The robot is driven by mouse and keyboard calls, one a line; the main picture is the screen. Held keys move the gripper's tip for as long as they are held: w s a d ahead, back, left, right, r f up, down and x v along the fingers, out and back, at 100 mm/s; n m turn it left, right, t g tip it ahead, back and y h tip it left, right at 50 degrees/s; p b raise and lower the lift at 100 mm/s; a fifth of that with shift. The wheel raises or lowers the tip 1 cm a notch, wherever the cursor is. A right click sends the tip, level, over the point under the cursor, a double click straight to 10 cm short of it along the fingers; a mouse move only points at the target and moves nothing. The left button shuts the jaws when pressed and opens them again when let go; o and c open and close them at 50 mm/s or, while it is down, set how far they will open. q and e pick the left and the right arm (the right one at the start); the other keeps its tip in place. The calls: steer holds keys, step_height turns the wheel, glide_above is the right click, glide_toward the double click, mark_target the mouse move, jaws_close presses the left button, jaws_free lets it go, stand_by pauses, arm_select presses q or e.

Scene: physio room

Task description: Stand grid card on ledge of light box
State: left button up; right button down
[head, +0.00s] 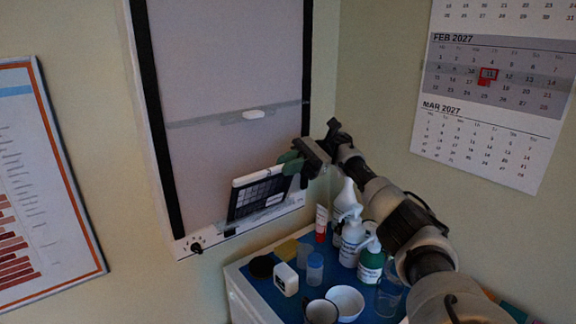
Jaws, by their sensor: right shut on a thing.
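The grid card (258,196) is a dark panel with pale grid lines and a white top edge. It is near upright, slightly tilted, in front of the lower right part of the light box (215,70). My right gripper (291,163), with green fingertips, is shut on the card's upper right corner. The card's lower edge is at or just above the ledge (290,208) along the box's bottom; I cannot tell whether they touch. My left gripper is not in view.
Below stands a cabinet with a blue top (262,285), crowded with pump bottles (352,240), a green-labelled bottle (371,262), cups, a white bowl (345,302) and small containers. A calendar (500,90) hangs at right, a framed chart (45,170) at left. A black knob (196,247) is on the box's lower left.

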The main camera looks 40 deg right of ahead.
steer(key=shift+f+b, duration=0.15)
steer(key=shift+b, duration=0.2)
stand_by(0.4)
steer(key=c, duration=0.6)
jaws_free()
steer(key=shift+r, duration=0.2)
